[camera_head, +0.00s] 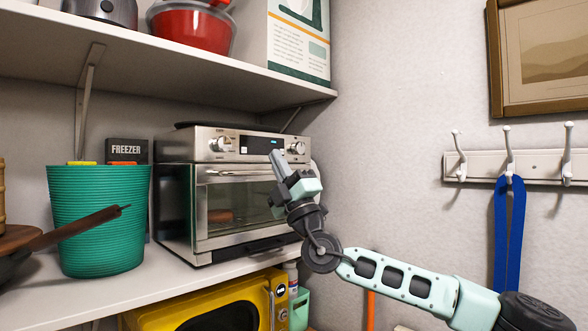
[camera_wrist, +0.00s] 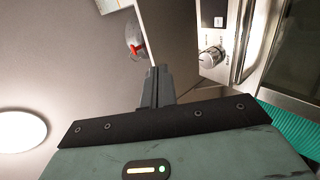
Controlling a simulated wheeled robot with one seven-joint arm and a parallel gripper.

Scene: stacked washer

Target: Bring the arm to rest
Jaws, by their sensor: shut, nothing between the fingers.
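My gripper (camera_head: 274,158) shows in the head view at the end of my pale green and black arm, which reaches in from the lower right. Its fingers point up and slightly left, in front of the silver toaster oven (camera_head: 205,178). In the wrist view the two grey fingers of my gripper (camera_wrist: 155,72) are together with nothing between them. The oven's knob and front also show at the upper right of the wrist view (camera_wrist: 212,57). I cannot tell whether my gripper touches the oven.
A green ribbed bin (camera_head: 98,220) and a dark pan (camera_head: 50,238) stand on the shelf left of the oven. A yellow microwave (camera_head: 160,318) is below. An upper shelf (camera_head: 200,70) hangs above. A hook rack (camera_head: 535,165) with a blue strap (camera_head: 508,235) is on the right wall.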

